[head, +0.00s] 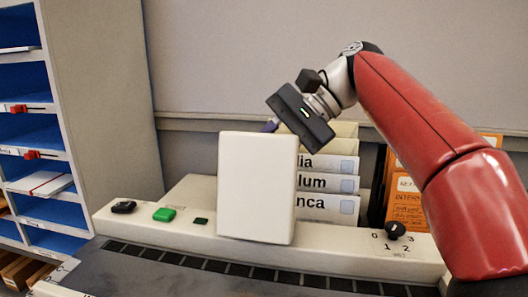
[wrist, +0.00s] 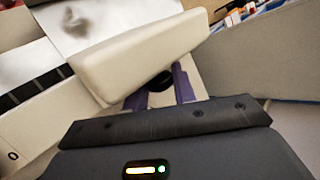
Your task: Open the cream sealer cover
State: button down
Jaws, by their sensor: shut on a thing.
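The cream sealer cover (head: 256,188) stands raised, nearly upright, on the long cream sealer (head: 155,223) in the head view. In the wrist view the cover (wrist: 140,55) is a thick pale slab crossing the upper middle. My gripper (head: 270,126) is at the cover's top edge, reaching down from behind and to the right. In the wrist view its purple fingers (wrist: 161,90) meet the cover's near edge, with a dark round spot between them. The gripper is shut on the cover. The fingertips are partly hidden behind it.
A black knob (head: 395,230) and green button (head: 164,214) sit on the sealer's front. Labelled cream folders (head: 328,184) stand close behind the cover. An orange printed board (head: 404,188) is behind my arm. Blue-lined shelves (head: 30,130) stand at left.

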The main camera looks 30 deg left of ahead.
jog(key=c, duration=1.2)
grip_release()
